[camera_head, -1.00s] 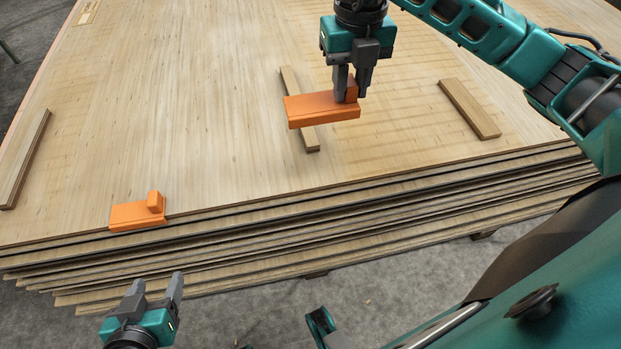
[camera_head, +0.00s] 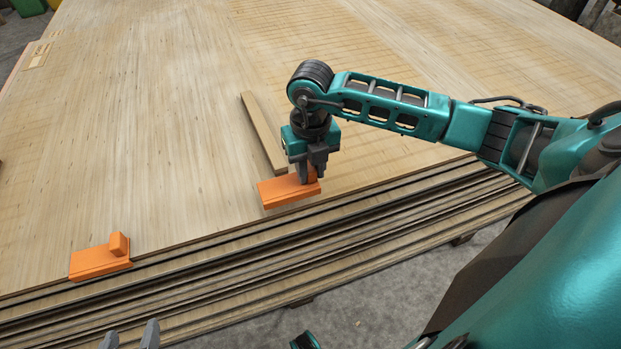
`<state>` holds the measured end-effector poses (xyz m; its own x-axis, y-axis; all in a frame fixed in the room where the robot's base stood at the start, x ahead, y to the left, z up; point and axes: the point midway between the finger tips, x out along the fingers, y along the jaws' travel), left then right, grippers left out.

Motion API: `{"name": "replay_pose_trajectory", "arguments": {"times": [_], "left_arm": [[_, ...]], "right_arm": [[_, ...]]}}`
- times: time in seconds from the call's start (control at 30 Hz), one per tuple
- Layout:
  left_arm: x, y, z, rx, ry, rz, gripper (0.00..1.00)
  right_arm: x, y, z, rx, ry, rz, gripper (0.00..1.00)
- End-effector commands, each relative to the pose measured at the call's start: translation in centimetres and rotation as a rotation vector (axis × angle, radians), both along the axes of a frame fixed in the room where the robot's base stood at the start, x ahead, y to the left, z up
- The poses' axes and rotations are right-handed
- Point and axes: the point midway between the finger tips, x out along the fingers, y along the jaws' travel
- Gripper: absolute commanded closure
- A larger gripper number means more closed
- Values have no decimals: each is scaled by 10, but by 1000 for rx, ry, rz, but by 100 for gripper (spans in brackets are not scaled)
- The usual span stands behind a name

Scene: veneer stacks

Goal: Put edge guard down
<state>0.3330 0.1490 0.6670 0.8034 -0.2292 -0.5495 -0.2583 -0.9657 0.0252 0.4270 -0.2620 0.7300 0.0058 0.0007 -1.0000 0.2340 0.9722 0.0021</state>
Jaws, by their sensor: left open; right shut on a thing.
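An orange edge guard (camera_head: 282,194) is held by my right gripper (camera_head: 309,180), which is shut on its raised block. The guard is close to the front edge of the veneer stack (camera_head: 180,160); I cannot tell whether it touches the top sheet. A second orange edge guard (camera_head: 98,261) sits on the stack's front edge at the left, with its block up. My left gripper (camera_head: 131,338) shows only its two fingertips at the bottom edge, apart and empty, in front of the stack.
A wooden batten (camera_head: 263,130) lies on the top sheet just behind the held guard. The top sheet between the two guards is clear. Grey floor (camera_head: 390,270) shows in front of the stack. A green object (camera_head: 28,6) stands at the far left.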

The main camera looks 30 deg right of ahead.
Motion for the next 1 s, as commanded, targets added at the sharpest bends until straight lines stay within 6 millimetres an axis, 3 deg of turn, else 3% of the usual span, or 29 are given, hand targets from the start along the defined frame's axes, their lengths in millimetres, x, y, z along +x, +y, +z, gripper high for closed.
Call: {"name": "replay_pose_trajectory", "arguments": {"times": [0.03,0.17,0.73,0.77,1.0], "left_arm": [[0,0,-5,0,1,0,37],[-1,0,-9,0,3,0,37],[-3,-2,-17,-9,10,6,37],[-3,-2,-17,-8,11,7,37],[-3,-2,-16,-8,10,6,37]], "right_arm": [[-1,1,-13,1,4,0,100],[0,0,-31,1,1,0,100],[0,0,-42,0,-1,0,100],[0,0,-42,0,-1,0,72],[0,0,-41,0,-1,0,49]]}}
